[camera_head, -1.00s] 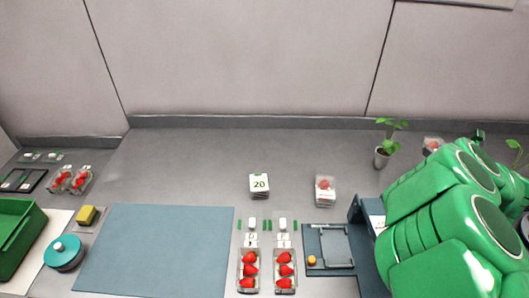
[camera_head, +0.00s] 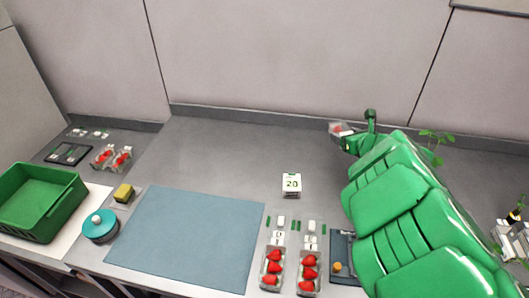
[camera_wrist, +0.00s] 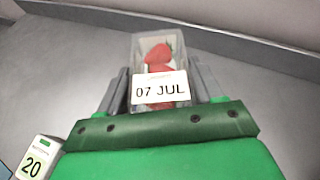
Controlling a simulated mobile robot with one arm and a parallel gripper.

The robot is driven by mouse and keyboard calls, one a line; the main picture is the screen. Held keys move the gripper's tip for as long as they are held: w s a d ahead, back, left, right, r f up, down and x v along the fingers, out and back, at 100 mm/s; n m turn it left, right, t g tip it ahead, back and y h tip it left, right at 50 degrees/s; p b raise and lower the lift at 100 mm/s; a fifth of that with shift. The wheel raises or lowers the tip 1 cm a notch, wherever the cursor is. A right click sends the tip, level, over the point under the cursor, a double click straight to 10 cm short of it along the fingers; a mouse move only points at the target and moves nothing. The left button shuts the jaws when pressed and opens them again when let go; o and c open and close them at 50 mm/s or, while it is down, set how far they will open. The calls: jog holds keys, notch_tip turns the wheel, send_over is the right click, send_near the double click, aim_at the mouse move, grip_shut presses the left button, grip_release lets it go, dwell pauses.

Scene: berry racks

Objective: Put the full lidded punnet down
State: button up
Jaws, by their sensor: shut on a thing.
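The full punnet (camera_wrist: 157,50) is a clear box with red strawberries inside and a white "07 JUL" label (camera_wrist: 160,87) across its top. The wrist view shows my gripper (camera_wrist: 163,98) shut on it, with a grey finger along each side. In the head view the punnet (camera_head: 338,128) is at the end of my arm, over the back part of the grey counter, near the wall. My gripper (camera_head: 352,141) is partly hidden by my green arm there. I cannot tell whether the punnet's base touches the counter.
A white "20" block (camera_head: 291,184) stands mid-counter. Two strawberry trays (camera_head: 272,284) are at the front, beside a blue mat (camera_head: 185,238). A green crate (camera_head: 40,203) is at the left. A plant (camera_head: 436,142) is behind my arm. The back counter left of the punnet is clear.

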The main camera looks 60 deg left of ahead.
aim_at(266, 154)
jog(key=s+a+n+g+y, duration=0.1)
jog(key=s+a+n+g, duration=0.3)
jog(key=s+a, duration=1.4)
jog(key=shift+s+d+f, duration=0.1)
jog(key=shift+s+f, duration=0.05)
jog(key=shift+f, duration=1.2)
jog(key=shift+s+f, duration=0.2)
jog(key=shift+f, duration=1.15)
jog(key=shift+s+d+f, duration=0.1)
jog(key=shift+s+f, duration=0.05)
jog(key=shift+f, duration=1.2)
jog(key=o, duration=1.1)
jog(key=shift+f, duration=0.1)
